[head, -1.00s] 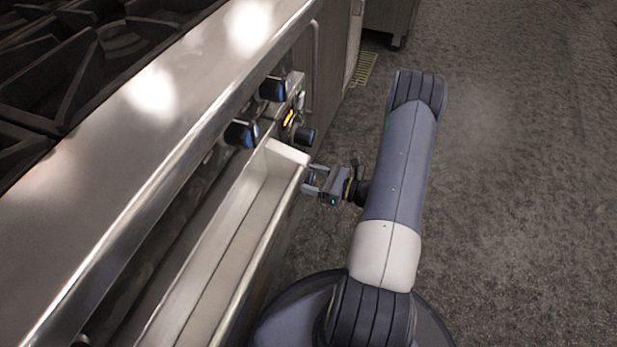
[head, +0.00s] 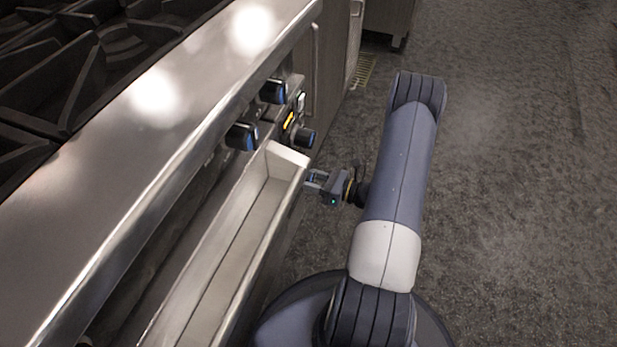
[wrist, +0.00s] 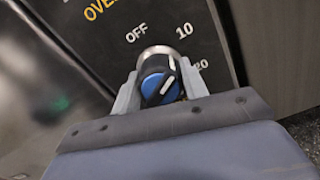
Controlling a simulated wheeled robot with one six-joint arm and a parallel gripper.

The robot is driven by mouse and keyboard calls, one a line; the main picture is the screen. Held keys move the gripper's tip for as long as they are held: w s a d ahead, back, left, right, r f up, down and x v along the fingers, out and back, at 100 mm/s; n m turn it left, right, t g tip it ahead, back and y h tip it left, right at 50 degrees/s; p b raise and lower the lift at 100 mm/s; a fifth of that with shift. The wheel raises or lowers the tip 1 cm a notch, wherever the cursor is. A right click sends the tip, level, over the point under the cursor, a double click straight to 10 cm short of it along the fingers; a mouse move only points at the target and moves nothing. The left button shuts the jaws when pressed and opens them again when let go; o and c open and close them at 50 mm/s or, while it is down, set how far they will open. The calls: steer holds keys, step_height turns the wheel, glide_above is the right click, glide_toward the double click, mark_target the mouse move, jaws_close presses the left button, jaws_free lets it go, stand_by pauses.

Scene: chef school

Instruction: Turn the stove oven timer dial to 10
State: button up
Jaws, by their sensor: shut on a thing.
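The oven timer dial (wrist: 160,84) is a round knob with a blue face, a black pointer ridge and a white line. In the wrist view it sits on a black panel (wrist: 95,45) marked OFF, 10 and 20. The white line points up and right, roughly toward the 10 mark. My gripper (wrist: 160,92) has one finger on each side of the dial and is shut on it. In the head view my gripper (head: 314,181) is at the stove front, just right of the open drawer-like tray; the timer dial is mostly hidden there.
The steel stove edge (head: 170,130) runs above. Open floor (head: 520,190) lies to the right.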

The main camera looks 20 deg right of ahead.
steer(key=o, duration=1)
steer(key=shift+c, duration=0.2)
steer(key=shift+d, duration=0.1)
steer(key=p+v, duration=0.2)
steer(key=v, duration=0.8)
steer(key=shift+s+d, duration=0.2)
steer(key=shift+s, duration=0.1)
